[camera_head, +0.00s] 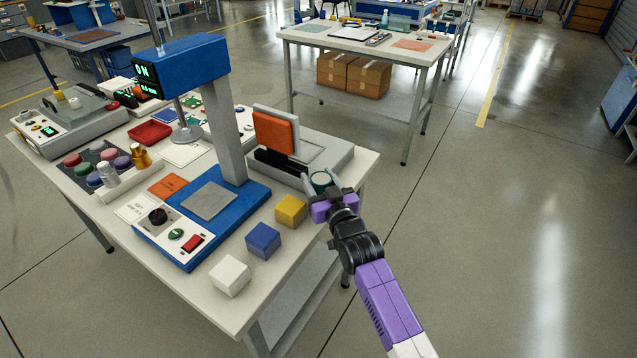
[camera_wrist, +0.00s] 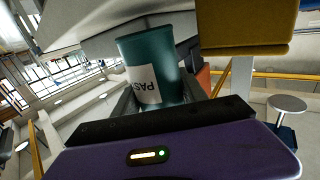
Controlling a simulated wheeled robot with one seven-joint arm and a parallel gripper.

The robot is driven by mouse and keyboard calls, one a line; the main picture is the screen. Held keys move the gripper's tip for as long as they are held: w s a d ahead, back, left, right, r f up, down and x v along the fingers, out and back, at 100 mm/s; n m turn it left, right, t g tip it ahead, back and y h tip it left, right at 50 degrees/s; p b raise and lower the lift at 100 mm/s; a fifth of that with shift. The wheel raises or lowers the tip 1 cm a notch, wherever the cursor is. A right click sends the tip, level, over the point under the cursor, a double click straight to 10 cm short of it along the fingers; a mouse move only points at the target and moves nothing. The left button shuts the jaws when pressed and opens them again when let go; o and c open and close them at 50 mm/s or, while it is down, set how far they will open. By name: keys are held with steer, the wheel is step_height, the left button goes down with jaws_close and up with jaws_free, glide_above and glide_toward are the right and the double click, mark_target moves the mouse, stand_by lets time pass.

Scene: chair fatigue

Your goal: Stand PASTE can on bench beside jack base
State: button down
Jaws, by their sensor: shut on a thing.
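The PASTE can (camera_head: 321,180) is teal with a pale top, held roughly upright at the bench's right edge. In the wrist view the can (camera_wrist: 155,65) shows a white label reading "PAS", upside down. My gripper (camera_head: 322,192) is shut on the can, its fingers on either side. The bench (camera_head: 330,150) has a pale top. A grey base (camera_head: 330,157) with an upright orange pad (camera_head: 275,131) stands just behind the can. I cannot tell for sure whether this is the jack base. The gap between can and bench top is unclear.
A yellow block (camera_head: 291,211), a blue block (camera_head: 263,241) and a white block (camera_head: 230,275) line the bench's near right edge. A blue column machine (camera_head: 225,120) stands left of them. Bare bench lies between the yellow block and the grey base. Floor is clear to the right.

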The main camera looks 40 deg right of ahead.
steer(key=shift+f, duration=0.65)
steer(key=shift+f, duration=0.2)
steer(key=c, duration=0.6)
jaws_free()
steer(key=shift+r, duration=0.1)
